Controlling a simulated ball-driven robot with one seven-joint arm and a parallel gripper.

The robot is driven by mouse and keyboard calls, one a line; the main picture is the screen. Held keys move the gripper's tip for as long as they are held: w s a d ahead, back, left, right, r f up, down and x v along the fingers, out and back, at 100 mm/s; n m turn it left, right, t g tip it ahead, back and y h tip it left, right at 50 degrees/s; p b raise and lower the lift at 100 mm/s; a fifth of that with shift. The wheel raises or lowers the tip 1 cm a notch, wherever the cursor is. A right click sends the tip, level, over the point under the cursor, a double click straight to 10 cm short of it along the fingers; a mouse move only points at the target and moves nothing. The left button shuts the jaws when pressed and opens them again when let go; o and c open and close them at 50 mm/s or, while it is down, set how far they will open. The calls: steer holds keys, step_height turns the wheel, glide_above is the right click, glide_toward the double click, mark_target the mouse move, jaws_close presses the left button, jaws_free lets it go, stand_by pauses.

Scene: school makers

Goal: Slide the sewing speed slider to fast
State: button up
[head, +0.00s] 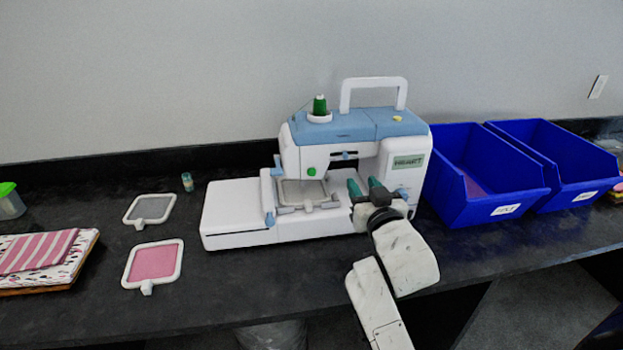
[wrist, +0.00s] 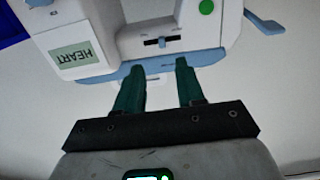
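The white and light-blue sewing machine (head: 392,148) stands on the dark counter. Its speed slider (head: 346,155) is a small blue knob in a dark slot on the front of the upper arm. The slider (wrist: 162,43) shows near the middle of its slot in the wrist view, where the machine appears upside down. My gripper (head: 364,185) is in front of the machine, below and a little right of the slider in the head view. In the wrist view my gripper (wrist: 158,68) has its two green fingers apart, with nothing between them. The fingertips appear apart from the knob.
A green button (head: 312,171) is left of the slider. A hoop frame (head: 302,193) sits under the machine's arm. Blue bins (head: 497,211) stand close on the right. Two loose hoops (head: 179,264) and folded fabric (head: 40,252) lie left.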

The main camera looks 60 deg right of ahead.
mark_target(346, 156)
steer(key=x, duration=0.3)
steer(key=p+x, duration=0.1)
steer(key=x, duration=0.3)
steer(key=r+x, duration=0.1)
steer(key=x, duration=0.2)
steer(key=shift+w+d, duration=0.2)
steer(key=shift+w, duration=0.15)
jaws_close()
stand_by(0.3)
